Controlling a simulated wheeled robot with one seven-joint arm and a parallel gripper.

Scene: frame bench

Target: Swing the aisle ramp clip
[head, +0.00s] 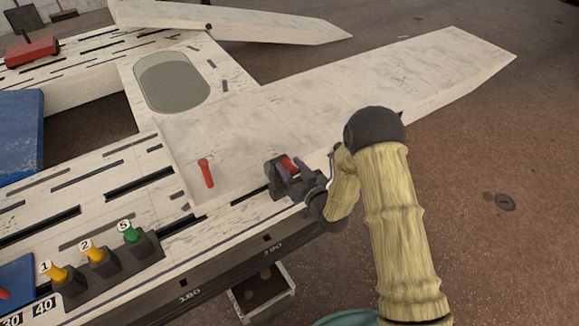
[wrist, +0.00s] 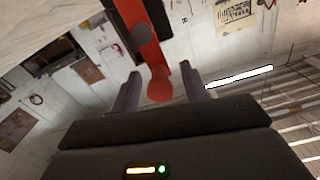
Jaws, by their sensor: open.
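A red clip (head: 290,165) shows at the bench's right edge, where the pale ramp (head: 340,90) joins it. My gripper (head: 283,176) is at this clip and partly hides it in the head view. In the wrist view, a red lever (wrist: 160,85) with a rounded end reaches down between the two fingers of my gripper (wrist: 161,91). The fingers are open, with a gap visible on each side of the lever. A second red clip (head: 206,172) lies on the ramp's inner end, left of my gripper.
Numbered yellow and green levers (head: 95,255) stand on dark blocks along the bench's near edge. A second pale ramp (head: 235,22) lies at the back. A red tool (head: 32,51) sits at upper left. An open box (head: 262,292) is below the edge. The floor at right is mostly clear.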

